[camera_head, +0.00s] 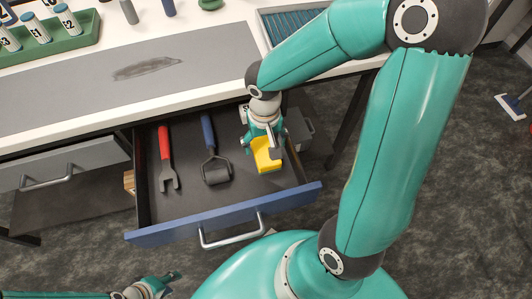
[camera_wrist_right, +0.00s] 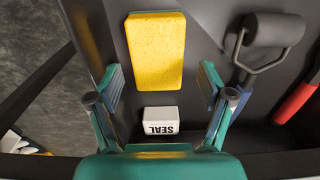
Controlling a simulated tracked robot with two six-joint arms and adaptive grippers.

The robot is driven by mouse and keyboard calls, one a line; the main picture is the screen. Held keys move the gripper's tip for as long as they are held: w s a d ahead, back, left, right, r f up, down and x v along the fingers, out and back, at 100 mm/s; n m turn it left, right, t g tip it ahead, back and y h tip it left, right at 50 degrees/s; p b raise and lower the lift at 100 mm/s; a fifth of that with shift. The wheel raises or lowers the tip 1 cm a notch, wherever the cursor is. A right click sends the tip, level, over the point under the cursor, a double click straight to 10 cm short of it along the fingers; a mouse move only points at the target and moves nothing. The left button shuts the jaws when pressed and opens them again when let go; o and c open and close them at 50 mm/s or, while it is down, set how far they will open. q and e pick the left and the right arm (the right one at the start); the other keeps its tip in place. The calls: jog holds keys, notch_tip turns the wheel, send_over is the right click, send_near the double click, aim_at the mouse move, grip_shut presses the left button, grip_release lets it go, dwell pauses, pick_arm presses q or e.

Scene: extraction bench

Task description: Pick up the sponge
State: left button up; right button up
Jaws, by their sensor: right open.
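A yellow sponge (camera_head: 266,155) lies in the right part of an open drawer (camera_head: 225,221). In the right wrist view the sponge (camera_wrist_right: 155,50) lies flat on the dark drawer floor. My right gripper (camera_head: 263,142) is over the sponge in the head view and partly covers it. In the right wrist view my right gripper (camera_wrist_right: 162,80) is open, with its fingers apart on either side and the sponge just beyond and between their tips. Nothing is between the pads. My left gripper (camera_head: 165,283) is low at the left, outside the drawer; its jaw state is unclear.
A white block marked SEAL (camera_wrist_right: 160,120) lies near the sponge. A black roller with a blue handle (camera_head: 216,170) and a red wrench-like tool (camera_head: 166,160) lie to the left in the drawer. The bench (camera_head: 60,108) holds a green rack (camera_head: 60,38) above.

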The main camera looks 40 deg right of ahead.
aim_at(266, 152)
jog(key=shift+d+f+b, duration=0.15)
jog(key=shift+f+b, duration=0.6)
jog(key=shift+f, duration=1.95)
jog(key=shift+c, duration=0.3)
jog(key=shift+s, duration=0.1)
jog(key=c, duration=0.8)
jog(key=shift+o, duration=0.2)
jog(key=shift+r, duration=0.2)
notch_tip(266, 152, up, 20)
jog(key=p, duration=0.5)
jog(key=shift+f, duration=0.15)
